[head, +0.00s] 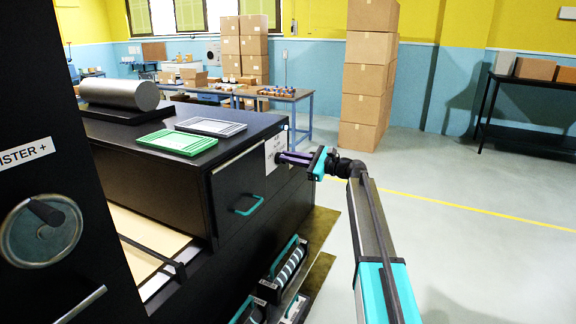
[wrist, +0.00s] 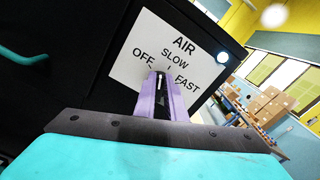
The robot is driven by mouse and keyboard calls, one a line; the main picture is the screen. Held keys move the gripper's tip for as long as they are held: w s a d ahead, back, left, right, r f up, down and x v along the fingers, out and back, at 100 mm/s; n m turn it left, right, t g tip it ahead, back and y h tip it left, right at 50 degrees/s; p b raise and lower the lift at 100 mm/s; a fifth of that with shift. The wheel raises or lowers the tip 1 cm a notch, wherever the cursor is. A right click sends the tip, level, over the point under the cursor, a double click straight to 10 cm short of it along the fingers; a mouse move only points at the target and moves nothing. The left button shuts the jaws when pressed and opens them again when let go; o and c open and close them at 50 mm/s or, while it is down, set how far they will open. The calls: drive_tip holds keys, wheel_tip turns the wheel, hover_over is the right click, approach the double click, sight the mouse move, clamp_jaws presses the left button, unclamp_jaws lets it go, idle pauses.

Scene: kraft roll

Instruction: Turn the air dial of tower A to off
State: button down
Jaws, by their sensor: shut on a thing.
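The air dial (wrist: 159,84) sits on a white label plate (wrist: 128,65) marked AIR, OFF, SLOW and FAST, on a black cabinet face. In the wrist view the plate looks tilted clockwise. My gripper (wrist: 161,92) is shut on the dial, one purple finger on each side. Only a small part of the dial shows between the fingers, and I cannot tell surely which word it points to. In the head view my gripper (head: 283,157) reaches in from the right to the plate (head: 271,151) on the cabinet's end; the dial is hidden there. No tower letter is readable.
The black cabinet (head: 240,165) carries a green tray (head: 177,142), a grey tray (head: 211,127) and a metal roll (head: 120,93). A teal handle (head: 250,206) juts out below the plate. Stacked boxes (head: 366,90) stand behind. The floor at right is clear.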

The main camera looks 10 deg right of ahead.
drive_tip(key=n+b, duration=0.4)
drive_tip(key=b, duration=0.1)
drive_tip(key=f+n+b, duration=0.1)
drive_tip(key=n+b, duration=0.1)
drive_tip(key=b, duration=0.1)
drive_tip(key=shift+s+n, duration=0.25)
drive_tip(key=shift+n, duration=0.15)
drive_tip(key=shift+r, duration=0.1)
drive_tip(key=c, duration=1.8)
unclamp_jaws()
drive_tip(key=shift+a, duration=0.1)
drive_tip(key=shift+s, duration=0.15)
drive_tip(key=b+v, duration=0.2)
drive_tip(key=v, duration=1.1)
drive_tip(key=shift+s+d, duration=0.15)
drive_tip(key=shift+d, duration=0.15)
